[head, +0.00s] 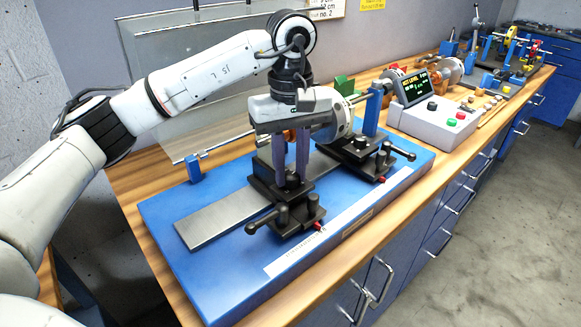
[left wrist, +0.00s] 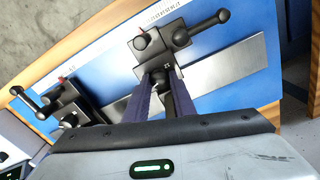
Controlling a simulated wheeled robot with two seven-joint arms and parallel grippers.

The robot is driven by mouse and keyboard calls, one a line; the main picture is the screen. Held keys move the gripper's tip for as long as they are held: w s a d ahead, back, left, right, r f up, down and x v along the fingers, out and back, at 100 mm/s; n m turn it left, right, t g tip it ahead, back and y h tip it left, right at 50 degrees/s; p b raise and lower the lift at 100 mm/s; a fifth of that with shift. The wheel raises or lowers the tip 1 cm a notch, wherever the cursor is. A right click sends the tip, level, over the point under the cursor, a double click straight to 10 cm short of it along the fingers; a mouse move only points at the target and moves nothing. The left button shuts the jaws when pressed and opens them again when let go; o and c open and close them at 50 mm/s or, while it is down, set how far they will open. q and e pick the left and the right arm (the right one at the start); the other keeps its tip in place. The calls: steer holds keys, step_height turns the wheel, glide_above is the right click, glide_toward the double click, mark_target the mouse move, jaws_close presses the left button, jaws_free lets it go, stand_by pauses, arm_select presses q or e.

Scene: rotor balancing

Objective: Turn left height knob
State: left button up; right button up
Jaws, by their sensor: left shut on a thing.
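The left stand (head: 298,217) is a black block on a grey steel plate, with a lever (head: 265,217) and a smaller black knob (head: 313,198) at its front. My left gripper (head: 292,181) points down onto the top of this stand, its two dark fingers shut on the left height knob. The fingers hide most of that knob in the head view. In the left wrist view the fingers (left wrist: 164,75) reach to the stand's black block (left wrist: 157,45), and dark material shows between them. The matching right stand (head: 354,160) has its top knob (head: 360,144) uncovered. My right gripper is not in view.
The blue base (head: 185,262) lies on a wooden bench (head: 125,190). A silver rotor (head: 341,118) stands close behind the gripper. A grey control box (head: 432,124) with a screen (head: 411,87) reading "NOT LEVEL" is at the right. The plate's left end (head: 205,228) is clear.

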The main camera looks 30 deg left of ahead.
mark_target(290, 174)
arm_select(q)
steer(key=o, duration=1.1)
steer(key=shift+c, duration=0.2)
steer(key=shift+r, duration=0.15)
step_height(290, 174, up, 10)
steer(key=p, duration=0.1)
